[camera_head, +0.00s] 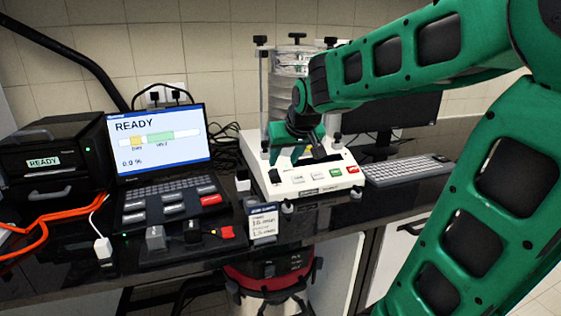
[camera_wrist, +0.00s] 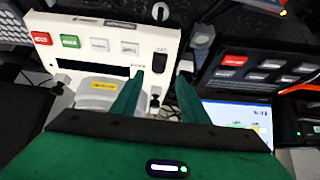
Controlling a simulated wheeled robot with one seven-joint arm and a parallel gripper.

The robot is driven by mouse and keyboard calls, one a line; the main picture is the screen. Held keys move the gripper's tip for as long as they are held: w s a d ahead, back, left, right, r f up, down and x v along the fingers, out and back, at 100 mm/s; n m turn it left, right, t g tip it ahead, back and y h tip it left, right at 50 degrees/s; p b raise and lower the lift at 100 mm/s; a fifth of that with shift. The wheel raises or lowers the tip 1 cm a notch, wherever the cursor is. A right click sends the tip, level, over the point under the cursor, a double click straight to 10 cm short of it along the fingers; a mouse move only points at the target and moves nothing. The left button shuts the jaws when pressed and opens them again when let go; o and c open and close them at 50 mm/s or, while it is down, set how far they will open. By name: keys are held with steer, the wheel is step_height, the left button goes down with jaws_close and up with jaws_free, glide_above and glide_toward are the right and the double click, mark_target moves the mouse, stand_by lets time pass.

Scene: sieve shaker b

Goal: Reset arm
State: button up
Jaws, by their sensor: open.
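My gripper (camera_head: 285,155) is over the front panel of the white sieve shaker (camera_head: 312,186), with its fingers pointing down towards the panel's left end. In the wrist view the two green fingers of my gripper (camera_wrist: 160,80) are apart with nothing held between them. The fingertips show near a black switch (camera_wrist: 160,62) at the panel's end; I cannot tell how far above it they are. The panel also has a red button (camera_head: 352,169), a green button (camera_head: 337,172) and white buttons. The clear-topped sieve stack (camera_head: 290,75) stands behind, partly hidden by my arm.
A laptop (camera_head: 158,145) showing READY and a black printer-like box (camera_head: 55,160) stand to the left. A small card (camera_head: 262,224) stands at the counter's front edge. A keyboard (camera_head: 408,169) lies right of the shaker. Orange cables (camera_head: 45,228) lie at far left.

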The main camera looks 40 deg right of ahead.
stand_by(0.4)
steer(key=s+a+f+m+g+y, duration=0.1)
steer(key=s+f+g, duration=0.2)
steer(key=s, duration=1.1)
steer(key=s+a+f+m+g+y, duration=0.1)
steer(key=s+f+g, duration=0.3)
steer(key=s+f, duration=0.4)
steer(key=s+m, duration=0.1)
steer(key=s, duration=0.5)
steer(key=shift+s+a, duration=0.25)
steer(key=shift+f, duration=0.1)
